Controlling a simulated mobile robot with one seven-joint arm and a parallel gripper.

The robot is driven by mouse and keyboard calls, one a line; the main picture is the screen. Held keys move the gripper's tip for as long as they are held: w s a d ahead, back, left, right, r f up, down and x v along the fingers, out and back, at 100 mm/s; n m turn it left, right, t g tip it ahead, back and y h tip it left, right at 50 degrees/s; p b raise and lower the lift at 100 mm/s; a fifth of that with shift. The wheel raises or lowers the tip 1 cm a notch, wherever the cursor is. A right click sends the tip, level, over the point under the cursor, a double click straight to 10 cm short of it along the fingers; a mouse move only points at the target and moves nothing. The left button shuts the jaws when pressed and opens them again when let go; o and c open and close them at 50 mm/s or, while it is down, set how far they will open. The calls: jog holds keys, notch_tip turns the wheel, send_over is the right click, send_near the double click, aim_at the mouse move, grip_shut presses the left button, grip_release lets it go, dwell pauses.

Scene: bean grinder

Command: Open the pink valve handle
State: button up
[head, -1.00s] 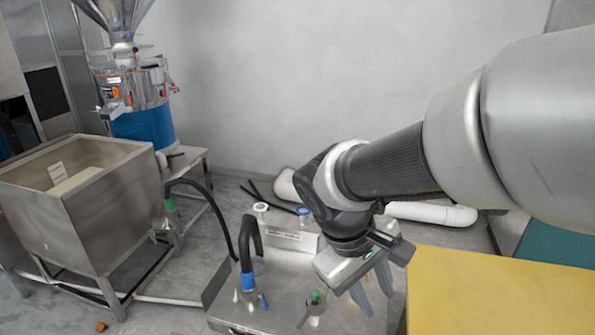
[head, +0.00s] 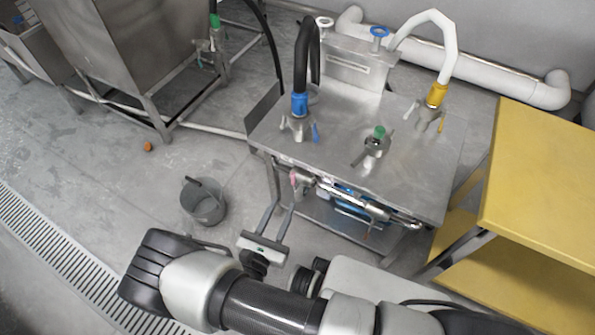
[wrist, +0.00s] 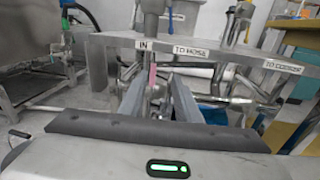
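The pink valve handle (head: 294,180) is at the front left of the steel table, on the metal piping just under the tabletop edge. In the wrist view the pink handle (wrist: 152,76) appears as a narrow upright strip under the "IN" label. My gripper (head: 283,205) is in front of the table, its two fingers pointing at the handle. In the wrist view my gripper (wrist: 157,84) is open and empty, with the handle lined up between the fingertips. I cannot tell whether the tips reach around it; no contact is visible.
The steel table (head: 425,165) carries a blue-collared valve (head: 299,105), a green-topped valve (head: 377,141) and a yellow-collared valve (head: 437,95). A grey bucket (head: 203,203) stands on the floor at left. A yellow shelf (head: 535,190) stands at right.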

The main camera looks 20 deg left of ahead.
aim_at(293, 179)
jog(key=shift+n+y, duration=0.6)
jog(key=w+b, duration=0.1)
jog(key=w, duration=0.4)
jog(key=w+a+f+b, duration=0.1)
jog(key=w, duration=0.5)
jog(key=w+a+f+b, duration=0.1)
jog(key=w, duration=0.4)
jog(key=shift+w+a, duration=0.15)
grip_shut()
